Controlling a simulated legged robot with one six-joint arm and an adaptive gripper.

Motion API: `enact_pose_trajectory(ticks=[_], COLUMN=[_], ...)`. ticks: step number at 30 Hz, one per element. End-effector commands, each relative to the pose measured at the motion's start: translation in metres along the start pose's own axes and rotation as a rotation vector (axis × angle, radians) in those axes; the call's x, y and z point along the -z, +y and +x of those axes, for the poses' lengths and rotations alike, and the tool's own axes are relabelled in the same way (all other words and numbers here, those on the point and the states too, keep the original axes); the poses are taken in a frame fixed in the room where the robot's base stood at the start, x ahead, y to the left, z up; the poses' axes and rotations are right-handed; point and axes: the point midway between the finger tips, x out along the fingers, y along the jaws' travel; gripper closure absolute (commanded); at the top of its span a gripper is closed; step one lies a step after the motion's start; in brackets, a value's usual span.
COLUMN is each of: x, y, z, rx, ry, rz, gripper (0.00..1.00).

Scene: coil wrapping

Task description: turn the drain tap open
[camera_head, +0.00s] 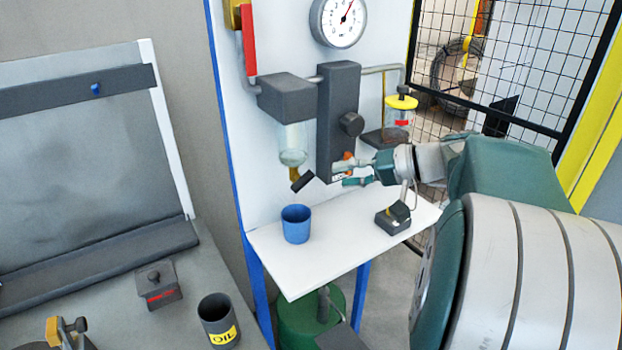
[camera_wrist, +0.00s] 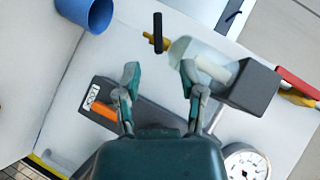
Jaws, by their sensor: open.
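The drain tap (camera_head: 302,181) is a black bar handle on a brass stub under the clear filter bowl (camera_head: 292,146). In the wrist view the tap handle (camera_wrist: 157,33) lies ahead of the fingertips, roughly in line with the gap between them. My gripper (camera_head: 350,174) is open and empty, to the right of the tap and apart from it, in front of the lower end of a dark block. In the wrist view both fingers of my gripper (camera_wrist: 159,70) are spread, with nothing between them.
A blue cup (camera_head: 296,226) stands on the white shelf (camera_head: 330,254) below the tap. The dark block (camera_head: 338,105) carries a knob (camera_head: 351,124) and an orange part (camera_wrist: 103,109) by a label.

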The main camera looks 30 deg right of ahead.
Motion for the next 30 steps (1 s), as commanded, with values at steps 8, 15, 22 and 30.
enact_pose_trajectory(ticks=[8, 15, 22, 30], x=[0.005, 0.005, 0.004, 0.006], y=[0.006, 0.005, 0.004, 0.006], z=[0.047, 0.082, 0.091, 0.089], rx=[0.010, 0.007, 0.005, 0.006], ry=[-0.003, 0.000, 0.003, 0.003], rz=[0.009, 0.008, 0.008, 0.010], gripper=[0.49, 0.49, 0.49, 0.98])
